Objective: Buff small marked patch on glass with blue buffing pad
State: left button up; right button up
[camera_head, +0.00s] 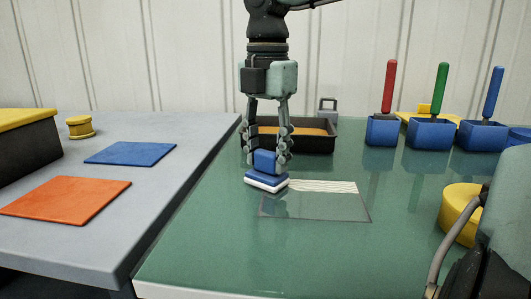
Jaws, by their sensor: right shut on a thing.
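My right gripper (268,158) comes down from the top middle and is shut on the blue grip of a buffing pad (266,181). The pad has a blue top and a white underside. It sits at or just above the green glass surface (215,230); I cannot tell whether it touches. A thin outlined rectangular patch (315,208) lies on the glass to the right of the pad, with pale streaks (325,186) along its far edge. The pad is at the patch's far left corner. My left gripper is not in view.
A dark tray (318,147) with orange-brown contents stands behind the gripper. Blue holders with red, green and blue handles (441,88) stand at the back right. A yellow round object (460,208) is at right. A grey table (40,250) at left bears orange (68,199) and blue (131,153) mats.

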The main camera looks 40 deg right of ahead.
jog(key=shift+s+d+f+b, duration=0.1)
jog(key=shift+s+d+b, duration=0.2)
jog(key=shift+s+d, duration=0.65)
jog(key=shift+s+d+r+b, duration=0.1)
jog(key=shift+s+d+b, duration=0.15)
jog(key=shift+s+d, duration=0.75)
jog(key=shift+s+d+f+b, duration=0.1)
jog(key=shift+s+d+b, duration=0.35)
jog(key=shift+s, duration=0.8)
jog(key=shift+s+d+b, duration=0.6)
jog(key=shift+s+d, duration=0.75)
jog(key=shift+s, duration=0.2)
jog(key=shift+s+d+b, duration=0.6)
jog(key=shift+s+d, duration=0.7)
jog(key=shift+s, duration=0.25)
jog(key=shift+r, duration=0.2)
notch_tip(320, 180, up, 7)
jog(key=p, duration=0.5)
jog(key=shift+f, duration=0.1)
